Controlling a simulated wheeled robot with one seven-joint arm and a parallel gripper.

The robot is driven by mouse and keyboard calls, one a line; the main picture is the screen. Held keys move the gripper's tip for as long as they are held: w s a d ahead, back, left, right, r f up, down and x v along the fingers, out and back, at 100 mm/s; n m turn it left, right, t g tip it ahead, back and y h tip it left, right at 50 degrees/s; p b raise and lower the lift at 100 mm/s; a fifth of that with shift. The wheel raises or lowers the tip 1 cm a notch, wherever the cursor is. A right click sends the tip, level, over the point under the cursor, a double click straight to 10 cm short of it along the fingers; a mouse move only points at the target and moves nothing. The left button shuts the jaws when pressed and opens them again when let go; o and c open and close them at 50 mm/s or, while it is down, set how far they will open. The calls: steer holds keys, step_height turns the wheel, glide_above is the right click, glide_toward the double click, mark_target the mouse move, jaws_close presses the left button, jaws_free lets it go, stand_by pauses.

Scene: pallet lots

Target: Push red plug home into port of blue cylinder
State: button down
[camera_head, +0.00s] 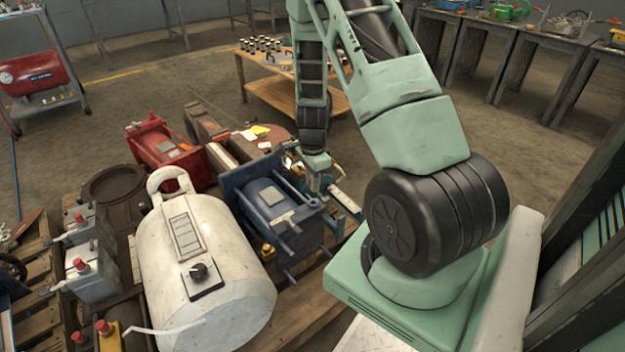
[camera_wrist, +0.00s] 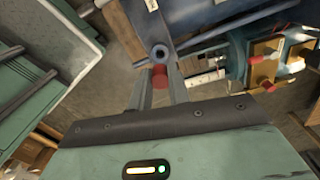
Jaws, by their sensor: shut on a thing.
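The blue cylinder (camera_head: 265,196) lies in a blue frame on the pallet, left of my gripper (camera_head: 318,183) in the head view. In the wrist view, my gripper (camera_wrist: 160,84) is shut on the red plug (camera_wrist: 160,77), which sits between the two grey fingers. A round blue-grey port (camera_wrist: 160,53) with a dark hole shows just beyond the plug, nearly in line with it. I cannot tell whether the plug touches or has entered the port. In the head view the plug is too small to make out.
A white tank (camera_head: 205,255) and a red machine (camera_head: 157,150) stand left of the blue cylinder. In the wrist view a brass-coloured block with another red part (camera_wrist: 268,87) is close on the right. A wooden table (camera_head: 262,86) stands behind; open floor lies between.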

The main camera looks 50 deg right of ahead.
steer(key=shift+f+b, duration=1.9)
steer(key=shift+f, duration=0.45)
steer(key=shift+r+p, duration=0.1)
steer(key=shift+p, duration=0.6)
steer(key=shift+f+b, duration=0.4)
steer(key=shift+f, duration=0.25)
stand_by(0.5)
steer(key=c, duration=1.2)
jaws_free()
steer(key=shift+c, duration=0.2)
steer(key=shift+r, duration=0.15)
step_height(320, 180, up, 17)
steer(key=p, duration=0.6)
steer(key=shift+p, duration=0.4)
steer(key=shift+r, duration=0.1)
